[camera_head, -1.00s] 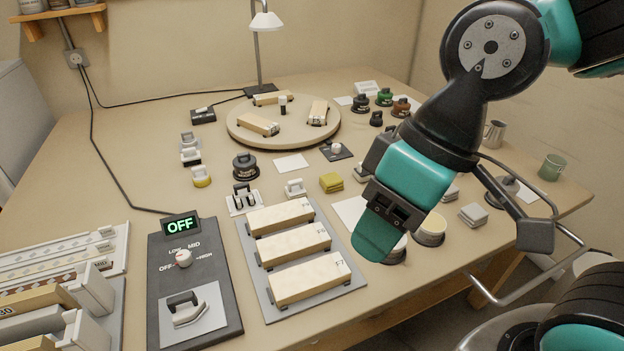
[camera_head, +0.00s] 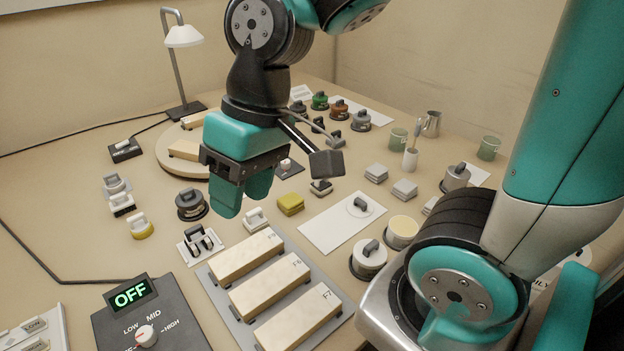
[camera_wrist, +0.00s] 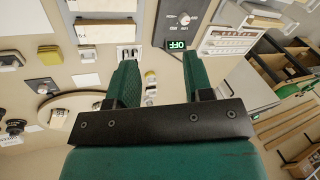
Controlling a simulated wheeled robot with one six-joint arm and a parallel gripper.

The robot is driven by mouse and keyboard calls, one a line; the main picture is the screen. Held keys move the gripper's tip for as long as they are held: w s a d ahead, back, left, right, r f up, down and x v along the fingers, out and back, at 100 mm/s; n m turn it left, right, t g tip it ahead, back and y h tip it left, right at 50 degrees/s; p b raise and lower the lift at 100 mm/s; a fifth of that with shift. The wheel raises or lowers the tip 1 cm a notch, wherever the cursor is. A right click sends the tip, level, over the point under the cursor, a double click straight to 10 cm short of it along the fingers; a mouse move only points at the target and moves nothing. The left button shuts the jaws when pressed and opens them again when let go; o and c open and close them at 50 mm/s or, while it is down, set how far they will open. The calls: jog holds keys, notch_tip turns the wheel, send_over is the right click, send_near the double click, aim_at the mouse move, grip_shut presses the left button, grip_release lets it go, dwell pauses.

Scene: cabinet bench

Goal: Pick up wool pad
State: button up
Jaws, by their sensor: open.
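I cannot tell for certain which piece is the wool pad. One candidate is a round cream-topped pad (camera_head: 403,227) on a dark base at the right of the bench. Beside it is a white round pad with a dark handle (camera_head: 369,256). Several small handled pads stand at the left, one with a yellow lower part (camera_head: 140,228). My gripper (camera_head: 243,201) hangs above the middle of the bench, fingers down, apart from these pads. In the wrist view its two fingers (camera_wrist: 158,62) are spread with nothing between them.
Three labelled wooden blocks lie on a grey tray (camera_head: 223,308). A control box showing OFF (camera_head: 131,293) stands front left. A lamp (camera_head: 183,36) and a round turntable (camera_head: 166,160) are behind. A white sheet (camera_head: 330,232) lies right of centre. Cups (camera_head: 489,148) stand far right.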

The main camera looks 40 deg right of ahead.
jog(key=w+d+f+m+h+p, duration=0.1)
jog(key=w+d+m, duration=0.75)
jog(key=w, duration=0.35)
jog(key=m+h+p, duration=0.3)
jog(key=m, duration=1.1)
send_over(321, 183)
jog(key=w, duration=0.1)
jog(key=f, duration=2)
jog(key=shift+w+d+f, duration=0.2)
jog(key=shift+d+f, duration=0.15)
jog(key=shift+f, duration=0.05)
jog(key=shift+s+d+f+p, duration=0.1)
jog(key=shift+s+f+p, duration=0.1)
jog(key=shift+f, duration=1.25)
jog(key=shift+s+f+p, duration=0.1)
jog(key=shift+f+p, duration=0.1)
jog(key=shift+f, duration=1.25)
grip_shut()
